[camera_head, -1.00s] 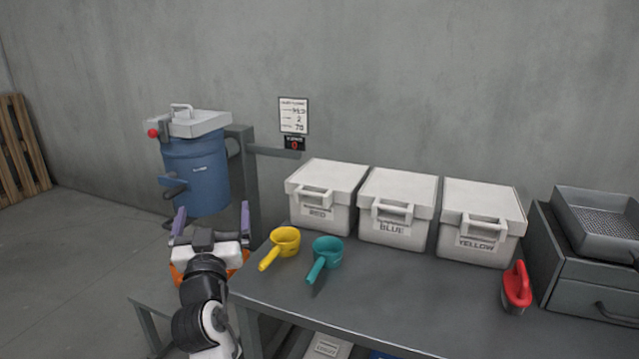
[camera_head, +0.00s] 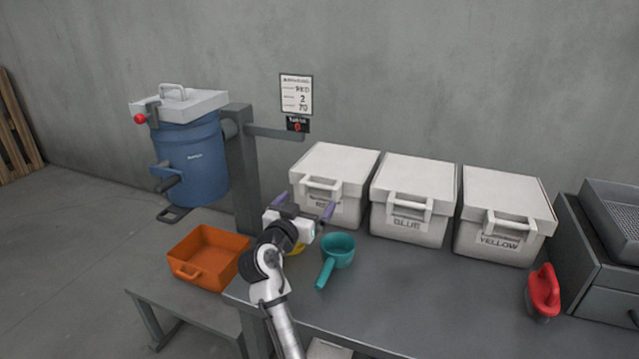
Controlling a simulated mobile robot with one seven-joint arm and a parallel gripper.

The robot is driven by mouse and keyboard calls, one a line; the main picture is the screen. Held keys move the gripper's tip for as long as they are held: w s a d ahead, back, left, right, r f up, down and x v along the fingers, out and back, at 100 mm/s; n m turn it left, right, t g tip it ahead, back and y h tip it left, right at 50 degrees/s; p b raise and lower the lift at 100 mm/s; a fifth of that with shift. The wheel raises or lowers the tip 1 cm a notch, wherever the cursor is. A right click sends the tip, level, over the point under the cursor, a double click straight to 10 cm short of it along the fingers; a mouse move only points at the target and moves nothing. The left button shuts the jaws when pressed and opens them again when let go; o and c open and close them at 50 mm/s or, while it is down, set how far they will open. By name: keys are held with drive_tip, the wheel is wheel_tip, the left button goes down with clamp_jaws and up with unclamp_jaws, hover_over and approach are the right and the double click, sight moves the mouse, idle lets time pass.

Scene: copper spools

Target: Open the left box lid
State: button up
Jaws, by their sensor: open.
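The left box (camera_head: 345,208) is white, labelled RED, and stands at the back of the grey table. Its lid (camera_head: 336,163) is shut and has a white handle (camera_head: 318,187) on the front. My gripper (camera_head: 304,207) is open, with its two purple fingers pointing up toward the front of this box. It is just in front of and below the handle; I cannot tell if it touches the box. My gripper partly hides the box's lower left front and its label.
The BLUE box (camera_head: 412,206) and YELLOW box (camera_head: 503,222) stand to the right, lids shut. A teal scoop (camera_head: 337,252) lies right of my gripper, and a yellow scoop (camera_head: 297,249) is mostly hidden behind it. An orange bin (camera_head: 207,256) sits on the lower stand. A red-handled tool (camera_head: 543,291) lies right.

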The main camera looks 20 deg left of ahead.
sight(319, 187)
drive_tip(key=w+p, duration=0.1)
drive_tip(key=w, duration=0.8)
drive_tip(key=shift+d+p, duration=0.1)
drive_tip(key=shift+p, duration=0.25)
